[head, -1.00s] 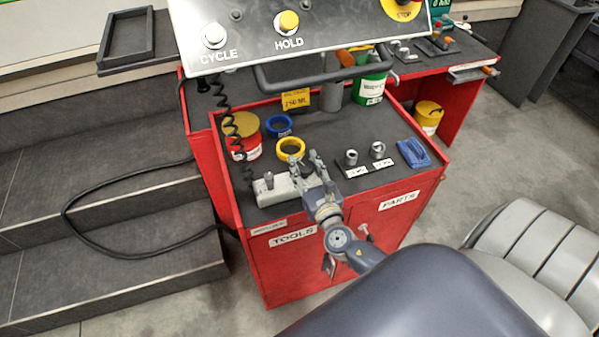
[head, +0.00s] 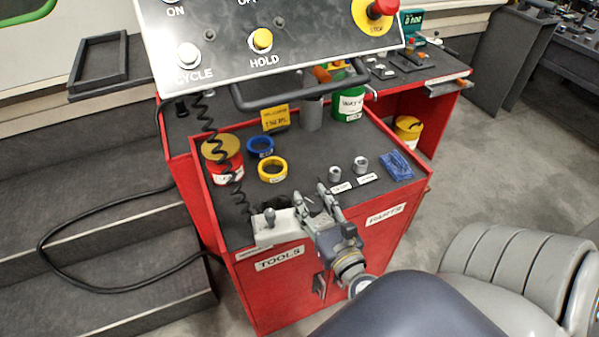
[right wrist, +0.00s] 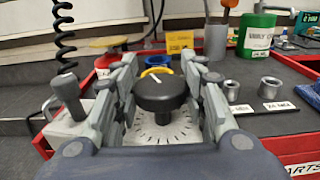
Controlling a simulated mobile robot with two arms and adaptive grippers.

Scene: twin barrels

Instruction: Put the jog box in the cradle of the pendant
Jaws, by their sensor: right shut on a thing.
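The jog box (head: 265,232) is light grey, with a small lever on its left and a black knob (right wrist: 160,92) over a dial scale. My right gripper (head: 313,205) is shut on it, with its fingers on either side of the knob in the right wrist view. The box shows over the cart's front edge and seems raised above it. The pendant (head: 210,55) is the tilted button panel at the top. A dark rectangular frame (head: 70,68) at its left looks like the cradle and is empty. My left gripper is out of view.
A coiled cord (head: 208,125) hangs from the pendant towards the jog box. The red cart (head: 262,300) carries a red can (head: 222,165), blue and yellow rings (head: 272,170), metal nuts (head: 361,163) and a blue item (head: 397,165). A dark handle bar (head: 300,92) juts below the pendant.

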